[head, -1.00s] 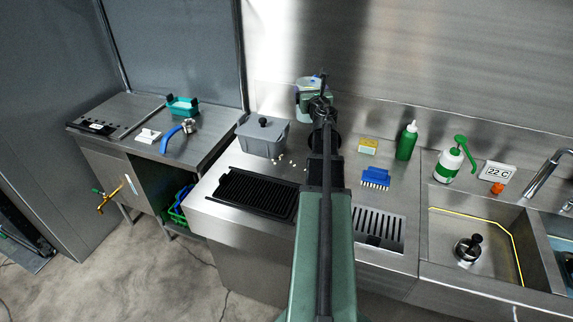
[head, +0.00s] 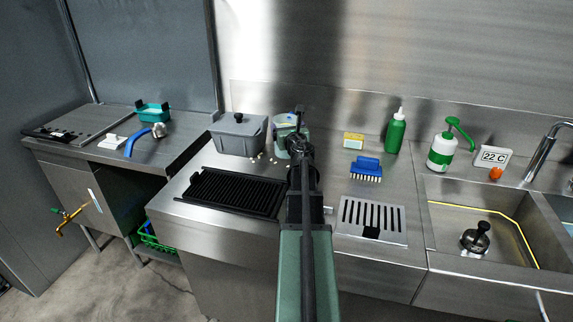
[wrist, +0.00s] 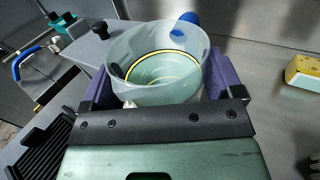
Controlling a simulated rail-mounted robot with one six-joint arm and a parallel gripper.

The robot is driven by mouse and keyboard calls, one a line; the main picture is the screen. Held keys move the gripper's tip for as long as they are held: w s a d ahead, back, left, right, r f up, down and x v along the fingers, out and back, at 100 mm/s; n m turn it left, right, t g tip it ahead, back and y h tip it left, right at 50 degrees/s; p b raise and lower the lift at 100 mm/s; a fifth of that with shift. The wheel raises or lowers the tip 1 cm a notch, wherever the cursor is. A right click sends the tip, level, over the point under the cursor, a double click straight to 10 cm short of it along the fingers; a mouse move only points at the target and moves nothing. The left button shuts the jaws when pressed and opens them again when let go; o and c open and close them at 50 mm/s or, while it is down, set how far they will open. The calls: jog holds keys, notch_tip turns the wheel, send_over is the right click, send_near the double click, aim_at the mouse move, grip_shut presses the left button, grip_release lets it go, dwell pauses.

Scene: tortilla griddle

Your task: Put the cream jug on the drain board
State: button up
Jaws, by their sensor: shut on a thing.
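The cream jug, a wide translucent pale vessel (wrist: 158,65), is between the purple fingers of my gripper (wrist: 160,92) in the wrist view. The gripper is shut on it, and its open mouth with a yellowish ring inside faces the camera. In the head view the jug (head: 283,137) is partly hidden behind my arm, right of the grey bin. I cannot tell its exact height above the counter. The drain board, a slotted metal plate (head: 398,238), lies on the counter to the right of my arm. It has a black patch at its front.
A black ribbed griddle (head: 235,190) and a grey lidded bin (head: 238,136) are on the left. A blue brush (head: 366,166), a yellow sponge (head: 353,140) and a green bottle (head: 395,133) stand behind the drain board. A sink (head: 460,215) is at right.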

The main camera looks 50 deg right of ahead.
notch_tip(320, 180, down, 6)
jog(key=b, duration=0.5)
jog(key=shift+f, duration=0.25)
jog(key=shift+r+p, duration=0.3)
jog(key=shift+p, duration=0.05)
jog(key=shift+f, duration=0.2)
jog(key=o, duration=1.7)
jog(key=shift+r, duration=0.3)
jog(key=v, duration=1.2)
jog(key=shift+a+f, duration=0.1)
